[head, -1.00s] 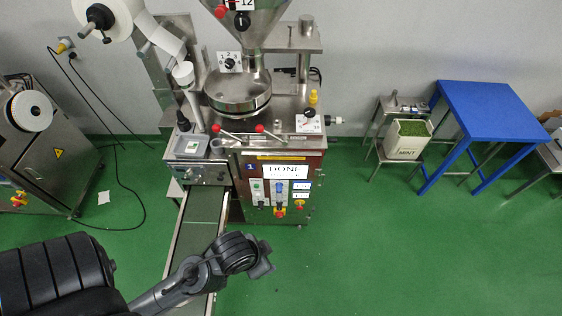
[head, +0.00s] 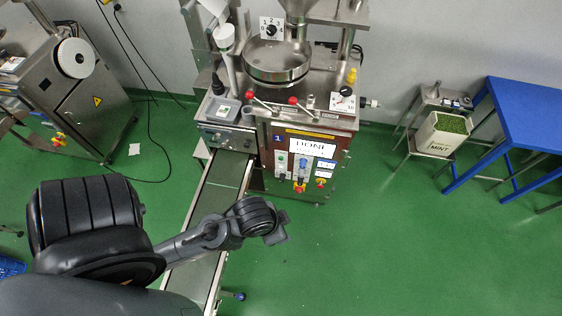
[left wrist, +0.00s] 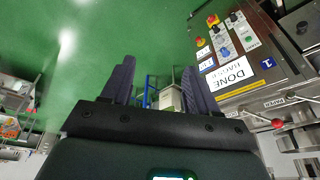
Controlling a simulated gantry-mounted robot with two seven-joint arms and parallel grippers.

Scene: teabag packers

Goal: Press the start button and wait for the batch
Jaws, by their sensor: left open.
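The teabag machine's control panel (head: 304,165) faces me, with a white sign (head: 312,147) reading DONE. My right gripper is not in view.
A conveyor (head: 222,190) runs from the machine toward me, under my left arm. A MINT bin (head: 440,140) stands on a small steel stand beside a blue table (head: 530,100) at right. Another steel machine (head: 75,100) stands at left. Green floor is clear at right.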

